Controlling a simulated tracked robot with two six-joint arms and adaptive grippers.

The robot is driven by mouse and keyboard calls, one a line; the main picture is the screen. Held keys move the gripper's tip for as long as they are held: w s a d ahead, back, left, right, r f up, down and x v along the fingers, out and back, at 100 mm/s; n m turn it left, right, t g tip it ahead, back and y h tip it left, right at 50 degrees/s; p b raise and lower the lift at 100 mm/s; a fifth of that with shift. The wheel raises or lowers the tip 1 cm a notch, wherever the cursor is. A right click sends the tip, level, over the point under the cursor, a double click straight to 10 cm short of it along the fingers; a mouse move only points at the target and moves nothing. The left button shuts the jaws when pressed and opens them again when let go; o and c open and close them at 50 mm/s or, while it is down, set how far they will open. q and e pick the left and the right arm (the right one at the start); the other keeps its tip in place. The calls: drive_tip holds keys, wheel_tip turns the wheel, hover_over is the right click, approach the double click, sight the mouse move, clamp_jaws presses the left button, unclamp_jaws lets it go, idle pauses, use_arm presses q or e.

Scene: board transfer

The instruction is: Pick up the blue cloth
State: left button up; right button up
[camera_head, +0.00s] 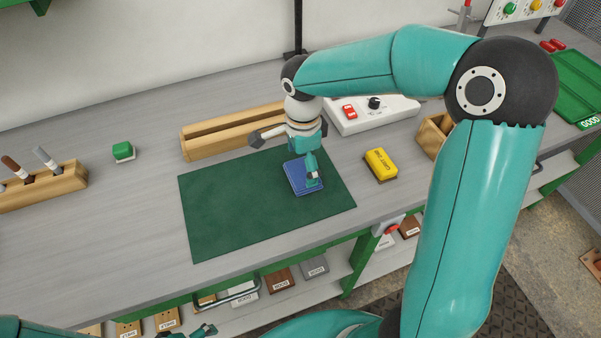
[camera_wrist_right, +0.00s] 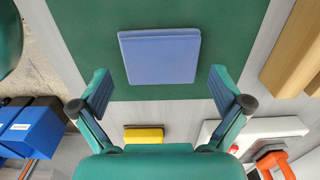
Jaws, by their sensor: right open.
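The blue cloth (camera_head: 298,178) is a folded flat square lying on the dark green mat (camera_head: 225,215). In the right wrist view the cloth (camera_wrist_right: 160,58) lies ahead of the fingertips, centred between them. My right gripper (camera_head: 284,160) is open and empty above the mat, and one finger covers part of the cloth in the head view. Its two spread fingers also show in the right wrist view (camera_wrist_right: 160,92), with no visible contact with the cloth. A small part of my left gripper (camera_head: 203,331) shows at the bottom edge; its jaws are not clear.
A yellow block (camera_head: 380,164) lies right of the mat. A wooden rail (camera_head: 215,138) and a white switch box (camera_head: 390,116) stand behind it. A green-topped block (camera_head: 123,150) and a wooden tool holder (camera_head: 50,188) are at left. The bench between is clear.

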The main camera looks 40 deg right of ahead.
sight(302, 172)
drive_tip(key=shift+f, duration=1.25)
drive_tip(key=c, duration=0.8)
drive_tip(key=shift+r, duration=0.15)
wheel_tip(302, 172, up, 20)
drive_tip(key=shift+f, duration=0.1)
